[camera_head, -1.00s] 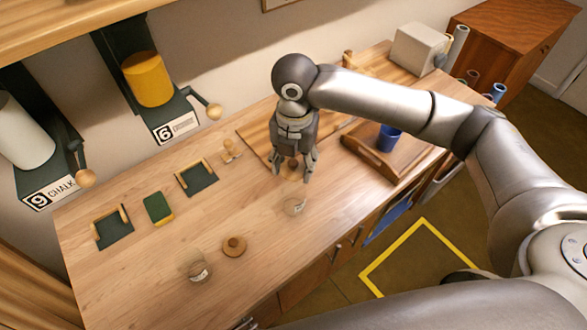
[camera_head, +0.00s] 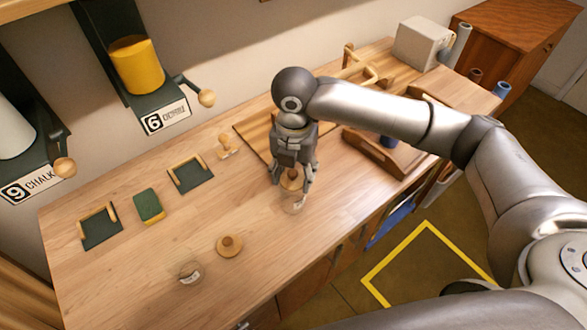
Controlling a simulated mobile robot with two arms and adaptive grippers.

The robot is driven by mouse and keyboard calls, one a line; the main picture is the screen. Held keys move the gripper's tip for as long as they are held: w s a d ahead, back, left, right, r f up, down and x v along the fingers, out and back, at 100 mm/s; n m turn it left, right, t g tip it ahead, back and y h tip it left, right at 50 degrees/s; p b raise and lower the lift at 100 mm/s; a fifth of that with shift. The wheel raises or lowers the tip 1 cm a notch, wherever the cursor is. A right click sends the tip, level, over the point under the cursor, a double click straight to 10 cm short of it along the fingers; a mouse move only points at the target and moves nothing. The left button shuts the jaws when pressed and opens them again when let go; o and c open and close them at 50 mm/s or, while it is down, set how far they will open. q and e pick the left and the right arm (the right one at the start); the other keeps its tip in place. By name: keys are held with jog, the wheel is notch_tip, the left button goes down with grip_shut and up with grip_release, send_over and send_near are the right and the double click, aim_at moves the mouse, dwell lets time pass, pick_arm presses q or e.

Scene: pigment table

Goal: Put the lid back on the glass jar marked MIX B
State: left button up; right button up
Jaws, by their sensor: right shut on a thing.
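My right gripper (camera_head: 292,186) points down near the middle of the table, shut on a round wooden lid (camera_head: 291,181). Just below the lid is a small clear glass jar (camera_head: 298,204) with a pale label. The gripper's fingers hide part of the jar's top, and I cannot tell whether the lid touches the rim. A second glass jar (camera_head: 190,273) stands open nearer the front left, with a label too small to read. A second wooden lid (camera_head: 229,245) with a knob lies on the table beside it. My left gripper is not in view.
A green and yellow sponge block (camera_head: 149,207), two dark pads (camera_head: 190,174) and a small wooden stamp-like piece (camera_head: 228,147) lie to the left. The front middle of the wooden table is clear.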

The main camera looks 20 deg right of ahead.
jog(key=shift+p, duration=1.05)
dwell(1.1)
jog(key=shift+f+p, duration=0.15)
jog(key=shift+p, duration=0.75)
dwell(1.2)
dwell(0.3)
jog(key=o, duration=0.8)
jog(key=o, duration=0.5)
